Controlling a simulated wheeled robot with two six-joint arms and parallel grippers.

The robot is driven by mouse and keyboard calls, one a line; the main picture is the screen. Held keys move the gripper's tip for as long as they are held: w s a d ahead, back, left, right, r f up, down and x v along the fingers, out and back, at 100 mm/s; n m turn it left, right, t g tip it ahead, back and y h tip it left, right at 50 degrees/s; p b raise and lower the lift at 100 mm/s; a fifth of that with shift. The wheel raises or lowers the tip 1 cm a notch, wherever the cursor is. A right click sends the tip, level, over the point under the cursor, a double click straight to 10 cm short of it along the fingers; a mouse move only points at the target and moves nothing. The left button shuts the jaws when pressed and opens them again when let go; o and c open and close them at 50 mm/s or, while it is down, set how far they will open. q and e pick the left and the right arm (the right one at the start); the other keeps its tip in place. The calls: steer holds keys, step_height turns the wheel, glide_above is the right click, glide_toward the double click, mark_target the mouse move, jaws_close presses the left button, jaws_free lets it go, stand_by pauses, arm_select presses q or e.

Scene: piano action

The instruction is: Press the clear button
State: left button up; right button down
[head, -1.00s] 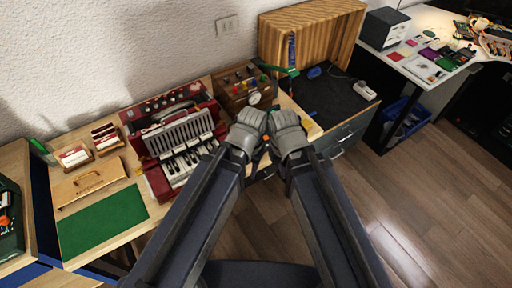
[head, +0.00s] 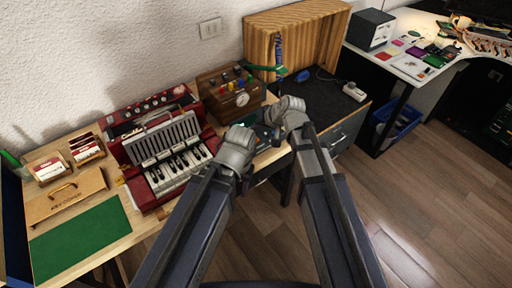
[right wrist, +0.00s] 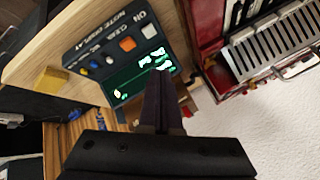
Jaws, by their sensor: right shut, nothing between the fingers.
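The note display box (right wrist: 122,62) is dark, with a lit green screen (right wrist: 140,75), and stands at the table edge in the right wrist view. In the head view the right gripper (head: 272,119) hides part of the box. My left gripper (head: 240,148) is beside it, its fingers hidden.
A red accordion-like keyboard (head: 165,150) stands left of my grippers. A wooden box with knobs and a gauge (head: 232,95) stands behind. A green mat (head: 80,240) lies at front left. A black-topped cabinet (head: 320,98) stands to the right.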

arm_select(q)
steer(key=shift+f+b, duration=0.35)
steer(key=shift+f, duration=0.45)
arm_select(e)
steer(key=shift+m+t+y, duration=0.4)
steer(key=shift+m+t, duration=0.1)
steer(key=shift+t, duration=0.2)
steer(key=w, duration=0.4)
steer(key=shift+w+d+r, duration=0.2)
steer(key=shift+d+r, duration=0.1)
arm_select(q)
steer(key=shift+f, duration=0.1)
arm_select(e)
steer(key=shift+f, duration=0.15)
arm_select(q)
step_height(320, 180, down, 9)
steer(key=b, duration=0.9)
arm_select(e)
step_height(320, 180, down, 9)
steer(key=shift+r, duration=0.2)
arm_select(q)
steer(key=shift+f+b, duration=0.25)
steer(key=shift+b, duration=0.1)
arm_select(e)
steer(key=shift+f, duration=0.4)
